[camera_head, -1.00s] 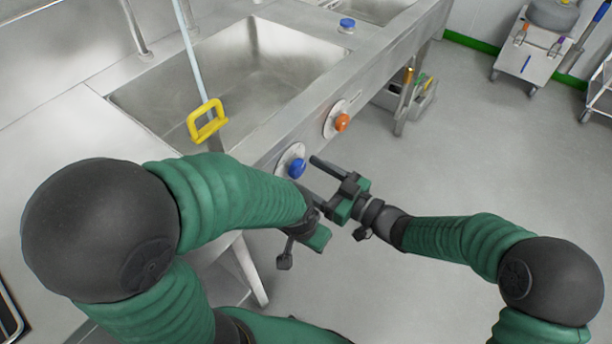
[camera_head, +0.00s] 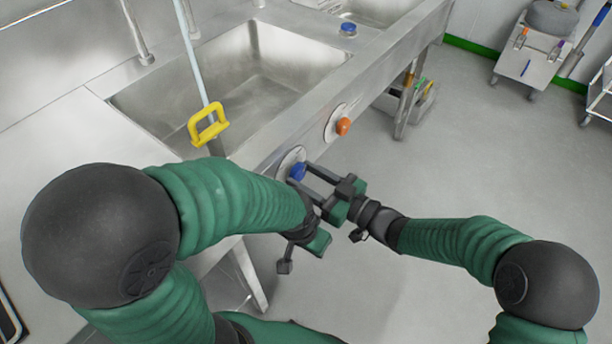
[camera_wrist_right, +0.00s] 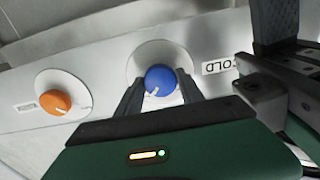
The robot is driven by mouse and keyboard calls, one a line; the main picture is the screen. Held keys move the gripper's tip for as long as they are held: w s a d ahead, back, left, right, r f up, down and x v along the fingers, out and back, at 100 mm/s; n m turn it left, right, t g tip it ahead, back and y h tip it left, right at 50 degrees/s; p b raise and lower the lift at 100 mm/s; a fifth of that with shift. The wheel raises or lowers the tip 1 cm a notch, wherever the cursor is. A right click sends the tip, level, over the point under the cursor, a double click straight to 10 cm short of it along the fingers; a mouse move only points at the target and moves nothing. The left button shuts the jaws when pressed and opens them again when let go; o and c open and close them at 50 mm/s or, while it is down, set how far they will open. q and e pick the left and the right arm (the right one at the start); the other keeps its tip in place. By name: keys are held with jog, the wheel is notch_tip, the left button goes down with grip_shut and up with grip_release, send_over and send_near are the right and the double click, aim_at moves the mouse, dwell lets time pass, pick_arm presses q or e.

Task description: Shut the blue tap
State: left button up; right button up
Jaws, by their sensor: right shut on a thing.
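The blue tap (camera_head: 298,172) is a round knob on a pale disc on the sink's front panel. In the right wrist view the blue tap (camera_wrist_right: 160,80) carries a white mark at its lower left, and a label ending in "OLD" is beside it. My right gripper (camera_head: 306,172) is at the blue tap, with its two fingers on either side of the knob; it also shows in the right wrist view (camera_wrist_right: 158,92), shut on the knob. My left gripper (camera_head: 312,240) hangs below the tap, partly hidden by its own arm; its fingers cannot be made out clearly.
An orange tap (camera_head: 343,126) sits on the same panel, farther along; it is left of the blue one in the wrist view (camera_wrist_right: 55,101). The steel sink (camera_head: 285,75) lies behind, with a yellow handle (camera_head: 207,124) over its near edge.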

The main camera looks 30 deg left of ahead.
jog(key=n+b, duration=0.2)
jog(key=n, duration=0.2)
jog(key=shift+f+n, duration=0.15)
jog(key=shift+n, duration=0.25)
jog(key=n+b, duration=0.3)
jog(key=shift+w+f+n, duration=0.1)
jog(key=shift+n, duration=0.3)
jog(key=n+b, duration=0.4)
jog(key=n, duration=0.1)
jog(key=shift+f+b, duration=0.15)
jog(key=shift+b, duration=0.25)
jog(key=shift+n+b, duration=1.9)
jog(key=shift+n, duration=0.2)
